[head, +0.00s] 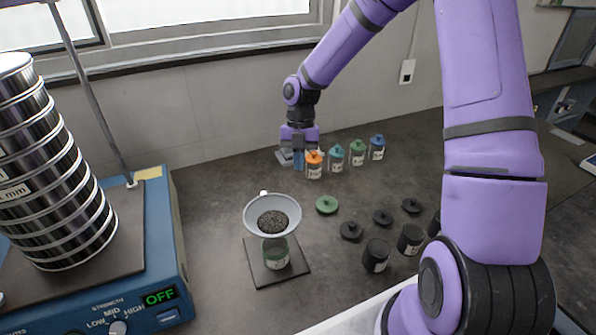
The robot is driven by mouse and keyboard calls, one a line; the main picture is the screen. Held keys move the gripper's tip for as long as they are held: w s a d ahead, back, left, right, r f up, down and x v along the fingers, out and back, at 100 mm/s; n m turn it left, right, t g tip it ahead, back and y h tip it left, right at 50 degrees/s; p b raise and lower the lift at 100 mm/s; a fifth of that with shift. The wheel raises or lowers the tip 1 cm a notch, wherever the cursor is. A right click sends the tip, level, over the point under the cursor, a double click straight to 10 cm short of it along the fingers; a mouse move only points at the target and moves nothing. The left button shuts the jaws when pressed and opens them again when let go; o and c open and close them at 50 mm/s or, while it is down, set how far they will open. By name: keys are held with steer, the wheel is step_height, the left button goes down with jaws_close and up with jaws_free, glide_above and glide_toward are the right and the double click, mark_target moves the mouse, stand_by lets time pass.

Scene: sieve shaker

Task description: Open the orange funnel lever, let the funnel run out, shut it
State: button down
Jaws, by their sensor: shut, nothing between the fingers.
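A pale grey funnel (254,207) holds dark grains and sits above a green-labelled jar (277,258) on a dark square plate (300,273). A small white piece shows at the funnel's back rim. I cannot make out an orange lever on the funnel; its underside is hidden from this view. My gripper (298,164) is shut and empty. It points down at the back of the bench, well behind the funnel and just left of a jar with an orange lid (314,159). I cannot tell whether it touches that jar.
A blue sieve shaker (181,285) with a tall sieve stack (55,190) stands left, its display reading OFF. More lidded jars (357,151) stand at the back. A green lid (326,205), black lids (351,231) and open dark jars (376,255) lie right of the funnel.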

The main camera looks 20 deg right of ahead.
steer(key=s+a+f, duration=0.3)
steer(key=s+f, duration=0.3)
steer(key=f, duration=0.1)
steer(key=shift+a+f, duration=0.25)
steer(key=shift+f, duration=0.15)
steer(key=shift+s, duration=0.1)
